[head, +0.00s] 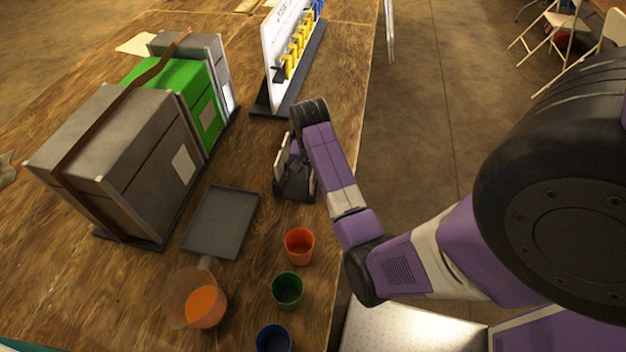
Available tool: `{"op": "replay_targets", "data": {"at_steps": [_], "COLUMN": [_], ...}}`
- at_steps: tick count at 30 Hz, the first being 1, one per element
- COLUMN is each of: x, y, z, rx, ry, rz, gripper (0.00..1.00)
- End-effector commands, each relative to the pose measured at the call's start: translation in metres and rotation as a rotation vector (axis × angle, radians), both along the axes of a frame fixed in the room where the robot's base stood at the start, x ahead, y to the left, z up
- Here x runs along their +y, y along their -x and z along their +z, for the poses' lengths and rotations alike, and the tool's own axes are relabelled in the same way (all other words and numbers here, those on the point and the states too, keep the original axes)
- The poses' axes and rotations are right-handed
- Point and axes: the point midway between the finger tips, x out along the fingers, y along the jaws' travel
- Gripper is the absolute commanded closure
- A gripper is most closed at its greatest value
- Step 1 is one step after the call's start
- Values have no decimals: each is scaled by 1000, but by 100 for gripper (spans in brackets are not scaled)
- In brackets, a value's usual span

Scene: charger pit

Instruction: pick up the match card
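A small dark stand (296,187) sits near the table's right edge, with a thin pale upright piece (279,178) at its left side. This piece may be the match card, but its face is not readable. My gripper (294,152) is right at the stand, reaching down over it from the right. My wrist hides much of the gripper and part of the stand. I cannot tell whether the fingers are open or shut, or whether they touch the pale piece. A flat pale sheet (137,44) lies at the far left, behind the boxes.
Left of the stand are a grey tray (221,222) and large grey and green cases (120,165). Orange (299,246), green (287,291) and blue (273,339) cups and a clear container (183,303) stand nearer. A white board (284,45) with yellow pieces stands behind.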

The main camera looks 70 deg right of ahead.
Motion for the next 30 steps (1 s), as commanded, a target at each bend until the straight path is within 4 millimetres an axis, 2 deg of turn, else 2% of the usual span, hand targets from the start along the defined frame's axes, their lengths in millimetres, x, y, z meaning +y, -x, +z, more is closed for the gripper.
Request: {"op": "replay_targets", "data": {"at_steps": [3, 11, 15, 16, 30], "x": [-1, -1, -1, -1, -1], "y": [0, 0, 0, 0, 0], "z": [-9, -11, -11, -11, -8], "rx": [0, -1, -1, -1, -1], "ry": [-1, 1, 1, 1, 1], "rz": [0, 0, 0, 0, 0], "gripper": [67, 69, 97, 100, 100]}}
